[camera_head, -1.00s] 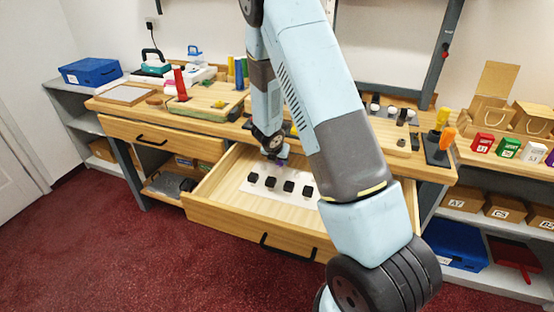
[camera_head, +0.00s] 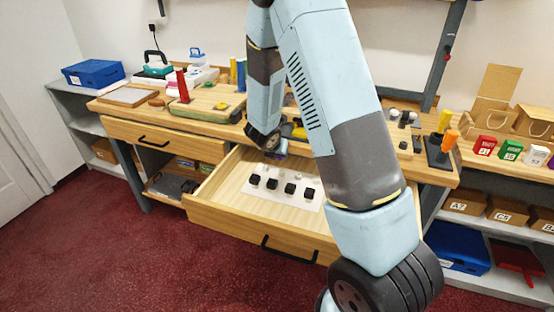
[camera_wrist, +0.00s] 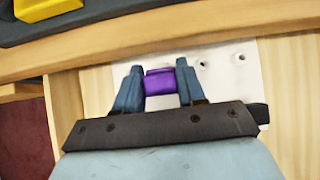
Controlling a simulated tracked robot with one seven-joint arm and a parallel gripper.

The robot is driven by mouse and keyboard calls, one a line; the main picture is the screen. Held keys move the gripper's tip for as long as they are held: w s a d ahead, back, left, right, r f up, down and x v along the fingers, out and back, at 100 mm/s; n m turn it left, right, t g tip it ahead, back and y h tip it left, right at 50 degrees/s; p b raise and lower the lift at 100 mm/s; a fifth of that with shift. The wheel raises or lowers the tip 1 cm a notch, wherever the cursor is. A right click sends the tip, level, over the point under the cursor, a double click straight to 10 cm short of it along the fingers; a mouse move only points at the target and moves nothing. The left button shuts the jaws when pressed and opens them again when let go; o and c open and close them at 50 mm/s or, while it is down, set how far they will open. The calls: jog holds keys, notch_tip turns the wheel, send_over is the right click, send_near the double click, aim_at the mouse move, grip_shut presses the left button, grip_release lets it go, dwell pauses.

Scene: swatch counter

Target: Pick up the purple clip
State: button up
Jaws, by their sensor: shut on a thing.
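The purple clip (camera_wrist: 160,82) sits between the two fingertips of my gripper (camera_wrist: 160,86) in the wrist view. The fingers are shut on it, one touching each side. In the head view my gripper (camera_head: 275,152) is over the back part of the open drawer, with a bit of purple showing at its tip. A white board (camera_head: 258,187) lies in the drawer (camera_head: 228,208) beneath and in front of it. The clip's underside is hidden, so I cannot tell how high it is above the board.
Several black blocks (camera_head: 272,184) stand in a row on the white board, with small pale pieces behind them. The worktop's front edge (camera_wrist: 180,42) runs close behind my gripper. A yellow thing (camera_wrist: 45,8) lies on a dark tray there.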

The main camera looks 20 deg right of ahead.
jog(key=s+a+r+g+y, duration=0.1)
jog(key=s+a, duration=0.5)
jog(key=s, duration=0.2)
jog(key=s+a+r+g+y, duration=0.1)
jog(key=s+a, duration=0.5)
jog(key=s, duration=0.3)
jog(key=shift+a+g, duration=0.15)
jog(key=shift+g, duration=0.15)
